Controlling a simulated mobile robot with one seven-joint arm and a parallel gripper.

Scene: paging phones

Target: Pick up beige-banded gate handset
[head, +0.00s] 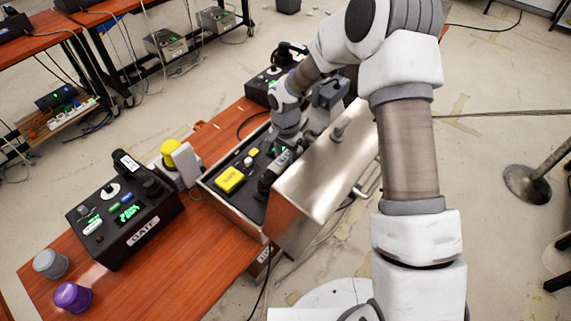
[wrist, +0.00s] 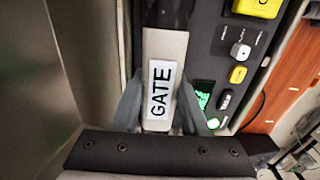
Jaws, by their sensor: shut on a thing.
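The beige-banded gate handset (wrist: 165,52) runs upright through the middle of the wrist view, with a dark end at the top, a pale beige band and a white GATE label. My gripper (wrist: 160,100) is shut on it, one grey finger on each side of the label. In the head view my gripper reaches into the open metal-lidded console (head: 222,202), and the dark handset (head: 268,183) lies below it, partly hidden by the arm. I cannot tell whether the handset is clear of the console.
The silver lid (head: 325,180) stands open close beside my gripper. A yellow button (head: 229,179) is on the console panel. A GATE phone box (head: 125,215) with a black handset, a grey cup (head: 50,264) and a purple cup (head: 72,297) stand left on the wooden table.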

